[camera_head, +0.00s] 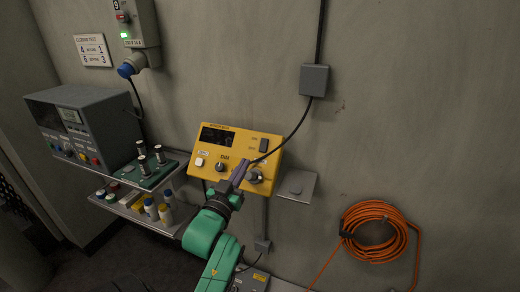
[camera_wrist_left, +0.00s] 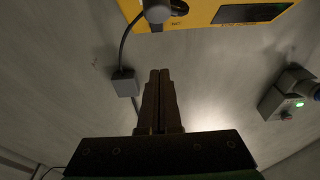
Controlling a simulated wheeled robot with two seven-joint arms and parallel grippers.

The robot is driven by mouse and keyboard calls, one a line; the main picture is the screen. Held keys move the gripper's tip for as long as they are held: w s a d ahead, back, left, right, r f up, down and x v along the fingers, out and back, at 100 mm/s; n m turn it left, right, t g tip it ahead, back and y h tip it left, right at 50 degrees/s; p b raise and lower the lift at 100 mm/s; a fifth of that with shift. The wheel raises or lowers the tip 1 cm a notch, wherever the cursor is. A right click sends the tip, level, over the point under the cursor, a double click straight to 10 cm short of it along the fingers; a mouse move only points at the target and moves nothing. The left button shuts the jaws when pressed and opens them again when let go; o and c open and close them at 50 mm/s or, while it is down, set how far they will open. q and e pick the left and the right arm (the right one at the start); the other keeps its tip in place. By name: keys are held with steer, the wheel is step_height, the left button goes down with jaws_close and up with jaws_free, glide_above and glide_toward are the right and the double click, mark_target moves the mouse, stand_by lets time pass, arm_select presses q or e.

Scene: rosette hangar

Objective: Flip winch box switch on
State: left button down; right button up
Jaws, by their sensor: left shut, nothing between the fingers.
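A yellow control box (camera_head: 236,150) is fixed to the wall in the head view, with a dark display, a white button, knobs and small lettering I cannot read. My left gripper (camera_head: 241,168) is shut and empty, in front of the box's lower middle, below and left of the rocker. Whether it touches the box I cannot tell. In the left wrist view the closed fingers (camera_wrist_left: 160,75) point toward the yellow box (camera_wrist_left: 204,13), which is cut by the top edge. My right gripper is not in view.
A black cable runs from a grey junction box (camera_head: 314,80) to the yellow box. A small grey shelf (camera_head: 303,187) sits right of it. A grey instrument (camera_head: 85,125) and a shelf of bottles (camera_head: 137,206) stand left. An orange cable coil (camera_head: 375,207) hangs right.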

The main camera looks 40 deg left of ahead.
arm_select(q)
steer(key=p, duration=0.4)
glide_toward(264, 139)
steer(key=w+r, duration=0.2)
steer(key=r, duration=0.2)
steer(key=shift+w+a, duration=0.4)
steer(key=w+f, duration=0.1)
steer(key=w+a+f+p, duration=0.1)
steer(key=shift+w+f, duration=0.4)
